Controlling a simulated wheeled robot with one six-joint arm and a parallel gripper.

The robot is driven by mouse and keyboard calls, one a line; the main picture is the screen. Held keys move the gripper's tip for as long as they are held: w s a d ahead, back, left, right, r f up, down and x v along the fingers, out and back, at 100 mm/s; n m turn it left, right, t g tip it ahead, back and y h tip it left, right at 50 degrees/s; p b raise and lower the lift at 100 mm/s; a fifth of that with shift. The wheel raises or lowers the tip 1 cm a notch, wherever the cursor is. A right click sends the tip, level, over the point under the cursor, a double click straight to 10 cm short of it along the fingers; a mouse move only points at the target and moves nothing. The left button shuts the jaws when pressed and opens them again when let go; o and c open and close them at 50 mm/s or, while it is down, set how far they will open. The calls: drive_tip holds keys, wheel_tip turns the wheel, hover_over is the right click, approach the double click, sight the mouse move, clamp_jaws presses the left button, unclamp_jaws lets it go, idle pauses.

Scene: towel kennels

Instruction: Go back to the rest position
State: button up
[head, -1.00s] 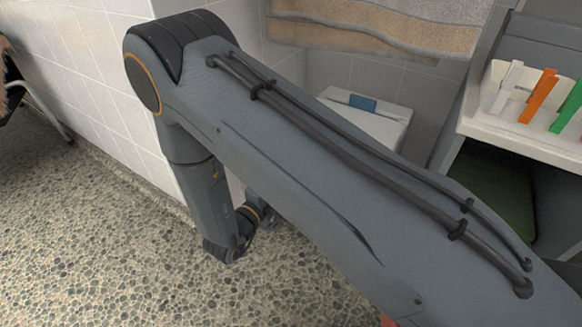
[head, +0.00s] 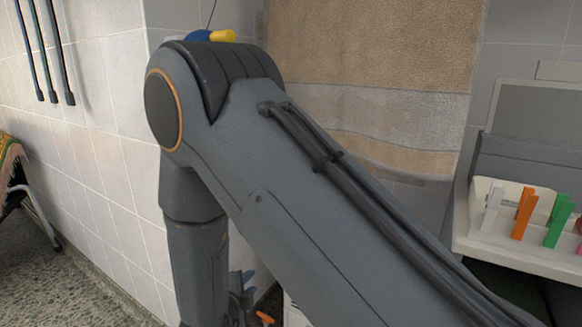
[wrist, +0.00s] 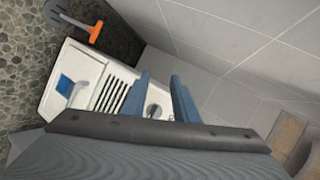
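My gripper (wrist: 160,98) shows in the wrist view as two blue fingers standing apart, with nothing between them. It hangs above a white unit with a slotted panel (wrist: 112,92) and a blue piece (wrist: 64,85) on it. In the head view my grey arm fills the middle and bends down at the left.
A tan towel (head: 375,70) hangs on the tiled wall. White, orange and green pegs (head: 524,214) stand in a white holder at right. A blue-and-yellow item (head: 222,36) shows behind my arm's bend. An orange-handled tool (wrist: 96,33) lies by the white unit. Pebbled floor shows at left.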

drive_tip(key=s+a+r+n+g+y, duration=0.3)
drive_tip(key=s+r+n+g, duration=0.15)
drive_tip(key=s+n, duration=0.2)
drive_tip(key=s+a+r+n+g+y, duration=0.2)
drive_tip(key=s+r+n+g+y, duration=0.1)
drive_tip(key=s+r+n, duration=0.3)
drive_tip(key=s+d+r+n+g+h, duration=0.2)
drive_tip(key=s+d+n+g, duration=0.1)
drive_tip(key=s+d+n, duration=0.5)
drive_tip(key=s+d+r+n+g+h, duration=0.1)
drive_tip(key=s+d+r+n+g, duration=0.2)
drive_tip(key=s+d, duration=0.5)
drive_tip(key=d+r+m+p, duration=0.3)
drive_tip(key=d+r+p, duration=0.7)
drive_tip(key=r+p, duration=0.3)
drive_tip(key=s+d+r+m+p, duration=0.1)
drive_tip(key=d+r+m+p, duration=0.2)
drive_tip(key=d+r+p, duration=0.6)
wheel_tip(320, 180, up, 5)
drive_tip(key=t+p, duration=0.1)
drive_tip(key=p, duration=0.6)
drive_tip(key=shift+s+d+f+h+p, duration=0.2)
drive_tip(key=shift+d+h+p, duration=0.15)
drive_tip(key=shift+h+p, duration=0.05)
